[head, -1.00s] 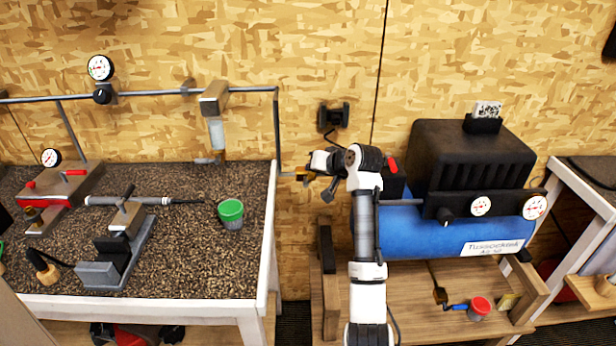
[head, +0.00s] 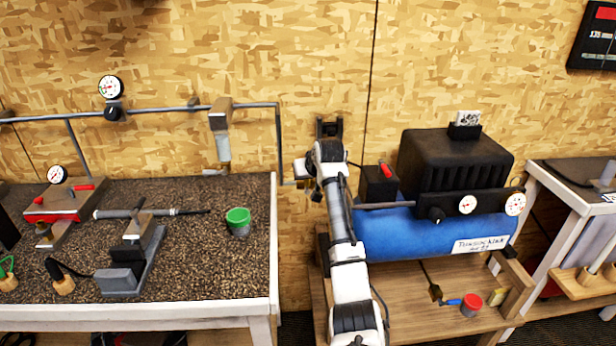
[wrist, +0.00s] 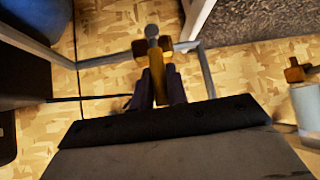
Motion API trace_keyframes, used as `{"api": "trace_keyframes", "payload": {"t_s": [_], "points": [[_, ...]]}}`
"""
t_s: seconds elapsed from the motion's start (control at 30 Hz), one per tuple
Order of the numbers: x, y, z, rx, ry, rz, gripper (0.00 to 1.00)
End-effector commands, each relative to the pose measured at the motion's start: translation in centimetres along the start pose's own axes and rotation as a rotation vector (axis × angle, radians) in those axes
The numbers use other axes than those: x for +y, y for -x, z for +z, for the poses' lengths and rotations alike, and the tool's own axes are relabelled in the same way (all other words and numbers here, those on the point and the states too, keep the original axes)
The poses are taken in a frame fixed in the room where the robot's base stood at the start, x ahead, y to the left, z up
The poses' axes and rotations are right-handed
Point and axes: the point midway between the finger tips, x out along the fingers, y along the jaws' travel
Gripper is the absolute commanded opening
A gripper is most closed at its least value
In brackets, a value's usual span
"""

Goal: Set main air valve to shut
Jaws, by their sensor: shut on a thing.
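The main air valve is a brass fitting on the grey pipe, with a yellow lever (wrist: 158,83). The wrist view shows its brass body (wrist: 139,50) and a round grey knob at its top. The lever appears to lie crosswise to the pipe there. My gripper (wrist: 160,92) is shut on the yellow lever, with dark fingers on both sides of it. In the head view my gripper (head: 306,178) is at the wall, right of the bench, where the pipe (head: 279,140) comes down. My wrist and fingers hide most of the valve there.
The blue compressor tank (head: 385,235), with a black motor housing (head: 455,160) and red switch (head: 386,170), stands close right of my arm. The workbench (head: 180,260) with a vise (head: 135,255) and green-topped cup (head: 238,221) is at left. A wall gauge (head: 110,88) sits above.

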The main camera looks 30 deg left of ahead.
Motion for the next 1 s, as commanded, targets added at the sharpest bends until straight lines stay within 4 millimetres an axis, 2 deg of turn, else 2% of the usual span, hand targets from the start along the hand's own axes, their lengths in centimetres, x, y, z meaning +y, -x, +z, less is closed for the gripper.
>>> {"api": "trace_keyframes", "payload": {"t_s": [0.63, 0.67, 0.8, 1.0], "points": [[-0.18, -0.15, -0.21, -0.010, 0.039, 0.037, 0.00], [-0.18, -0.15, -0.21, -0.010, 0.039, 0.037, 0.18], [-0.18, -0.15, -0.20, -0.010, 0.039, 0.037, 0.36], [-0.16, -0.16, -0.18, -0.010, 0.037, 0.037, 0.37]]}}
